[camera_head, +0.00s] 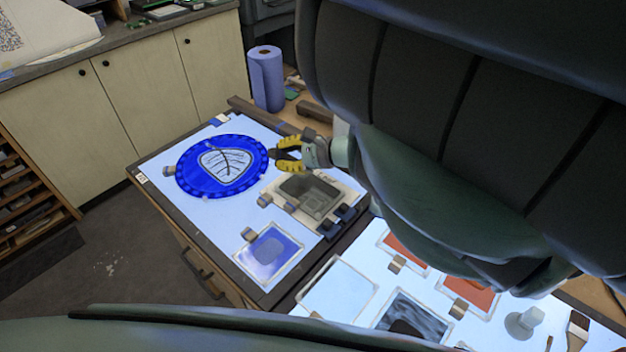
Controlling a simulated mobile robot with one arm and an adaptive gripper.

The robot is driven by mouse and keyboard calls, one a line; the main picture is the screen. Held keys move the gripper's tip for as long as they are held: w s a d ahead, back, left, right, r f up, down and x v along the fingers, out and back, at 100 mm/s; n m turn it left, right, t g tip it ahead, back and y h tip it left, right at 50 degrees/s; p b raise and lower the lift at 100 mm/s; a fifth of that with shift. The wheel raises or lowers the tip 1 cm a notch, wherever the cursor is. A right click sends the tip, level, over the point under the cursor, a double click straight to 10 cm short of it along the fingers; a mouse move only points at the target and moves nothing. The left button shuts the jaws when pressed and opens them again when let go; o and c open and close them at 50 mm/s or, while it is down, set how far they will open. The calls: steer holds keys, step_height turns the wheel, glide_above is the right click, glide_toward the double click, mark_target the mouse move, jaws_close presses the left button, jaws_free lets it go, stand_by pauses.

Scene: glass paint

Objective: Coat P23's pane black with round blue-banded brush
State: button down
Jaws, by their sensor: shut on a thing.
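My gripper (288,154), with yellow and black fingers, is low over the far light table, at the right edge of a round blue pane (190,180). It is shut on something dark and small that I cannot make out. The blue pane has a scalloped rim and a pale leaf shape with dark veins in its middle. No label P23 is readable on any pane. A brush (578,330) with a dark end lies at the lower right edge; I cannot see a blue band on it.
A grey framed pane (310,197) lies just below my gripper, and a blue square pane (268,250) nearer. The near light table holds a clear pane (338,290), a dark streaked pane (412,318), orange panes and a pale pot (524,321). A blue paper roll (266,78) stands behind.

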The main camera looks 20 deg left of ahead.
steer(key=shift+w+a, duration=0.15)
steer(key=shift+a, duration=0.35)
step_height(320, 180, up, 5)
steer(key=p, duration=0.4)
steer(key=shift+r+p, duration=0.1)
steer(key=shift+p, duration=0.3)
stand_by(0.4)
